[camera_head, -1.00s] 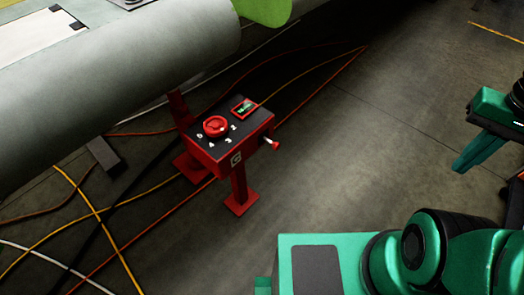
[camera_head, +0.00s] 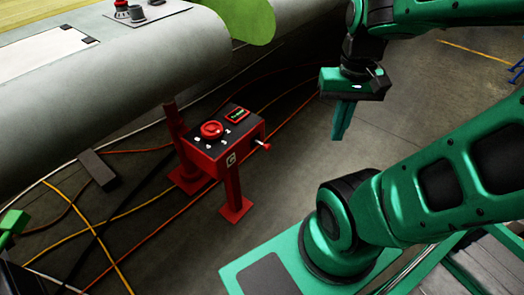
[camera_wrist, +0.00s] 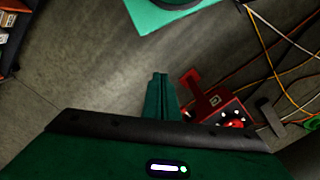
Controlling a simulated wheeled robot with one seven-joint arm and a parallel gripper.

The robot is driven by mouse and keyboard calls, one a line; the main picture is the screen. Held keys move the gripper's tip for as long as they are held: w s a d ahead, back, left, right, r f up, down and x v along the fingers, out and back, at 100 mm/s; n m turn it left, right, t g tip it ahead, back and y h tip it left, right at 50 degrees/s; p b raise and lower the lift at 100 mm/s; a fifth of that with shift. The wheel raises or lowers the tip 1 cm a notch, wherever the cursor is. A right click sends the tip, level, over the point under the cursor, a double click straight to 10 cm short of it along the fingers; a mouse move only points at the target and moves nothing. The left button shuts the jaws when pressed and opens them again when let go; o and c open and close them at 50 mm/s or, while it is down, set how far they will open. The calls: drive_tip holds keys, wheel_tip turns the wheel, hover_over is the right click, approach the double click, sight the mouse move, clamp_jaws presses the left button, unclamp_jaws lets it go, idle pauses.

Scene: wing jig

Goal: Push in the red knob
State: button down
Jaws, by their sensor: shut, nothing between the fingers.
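The red knob (camera_head: 212,129) is a round red dial on the dark top panel of a red control box (camera_head: 205,160). White numbers and a small lit display (camera_head: 237,115) are on the same panel. A small red-tipped lever (camera_head: 264,146) sticks out of the box's right side. My gripper (camera_head: 341,138) hangs fingers-down to the right of the box, apart from it, with its green fingers together and empty. In the wrist view the closed fingers (camera_wrist: 160,98) show beside the red box (camera_wrist: 215,105), whose panel is partly hidden by my gripper body.
A large pale wing-like body (camera_head: 120,75) with a green end fills the upper left, close behind the box. Orange, yellow and white cables (camera_head: 90,225) lie across the floor. A dark block (camera_head: 97,168) lies left of the box. The floor right of the box is open.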

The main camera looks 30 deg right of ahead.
sight(265, 146)
drive_tip(key=shift+w+a, duration=0.1)
drive_tip(key=shift+a, duration=0.05)
drive_tip(key=w+d+f+m+t, duration=0.1)
drive_tip(key=w+f+m+t, duration=0.1)
drive_tip(key=w+f+m, duration=1)
drive_tip(key=w+d+f+m+t+y, duration=0.1)
drive_tip(key=w+f+m+t, duration=0.1)
drive_tip(key=w+f+m, duration=1.1)
wheel_tip(265, 146, down, 9)
drive_tip(key=w, duration=0.3)
drive_tip(key=shift+d+m, duration=0.25)
drive_tip(key=shift+m, duration=0.05)
drive_tip(key=shift+d, duration=0.1)
